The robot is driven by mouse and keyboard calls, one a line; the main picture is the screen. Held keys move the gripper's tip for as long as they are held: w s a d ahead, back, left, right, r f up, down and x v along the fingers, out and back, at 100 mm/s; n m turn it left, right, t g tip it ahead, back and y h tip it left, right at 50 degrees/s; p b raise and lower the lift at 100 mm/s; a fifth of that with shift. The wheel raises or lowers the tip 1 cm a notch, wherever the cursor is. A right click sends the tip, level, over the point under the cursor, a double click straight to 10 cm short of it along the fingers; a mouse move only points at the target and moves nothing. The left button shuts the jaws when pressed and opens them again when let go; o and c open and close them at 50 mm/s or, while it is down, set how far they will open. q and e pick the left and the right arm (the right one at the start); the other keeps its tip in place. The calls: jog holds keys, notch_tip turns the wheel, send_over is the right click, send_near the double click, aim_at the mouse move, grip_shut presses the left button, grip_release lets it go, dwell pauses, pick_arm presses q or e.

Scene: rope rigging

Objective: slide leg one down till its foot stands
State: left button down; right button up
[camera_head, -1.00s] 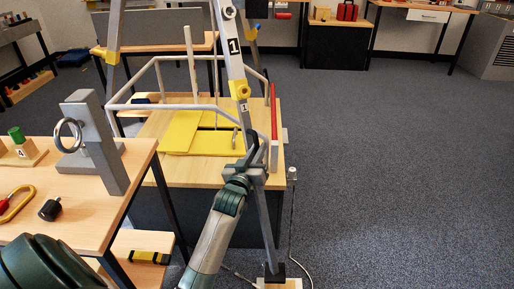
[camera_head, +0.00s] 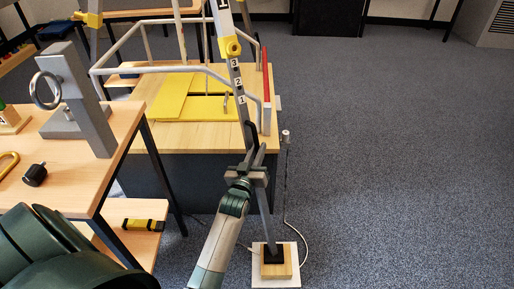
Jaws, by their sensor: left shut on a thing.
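Leg one (camera_head: 234,75) runs down the middle as a slanted grey leg. Its upper tube bears a label 1 and ends at a yellow collar (camera_head: 230,47). Below the collar, the inner leg shows marks 3, 2 and 1. Its black foot (camera_head: 273,253) is at the top of a wooden block (camera_head: 276,271) on a white plate (camera_head: 259,279); I cannot tell whether it presses fully on it. My left gripper (camera_head: 257,163) is shut on the inner leg below the marks, well above the foot. My right gripper is not in view.
A wooden platform (camera_head: 180,138) with yellow panels (camera_head: 205,106) and a pale rail (camera_head: 125,42) stands behind the leg. A bench (camera_head: 75,185) with a ring post (camera_head: 88,105) is at left. A thin cable (camera_head: 287,190) lies right of the leg. Open carpet (camera_head: 410,160) fills the right.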

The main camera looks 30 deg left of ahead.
pick_arm(q)
jog(key=shift+d+f, duration=0.15)
jog(key=shift+f, duration=0.4)
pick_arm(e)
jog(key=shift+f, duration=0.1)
pick_arm(q)
jog(key=c, duration=2)
grip_release()
jog(key=shift+r, duration=0.3)
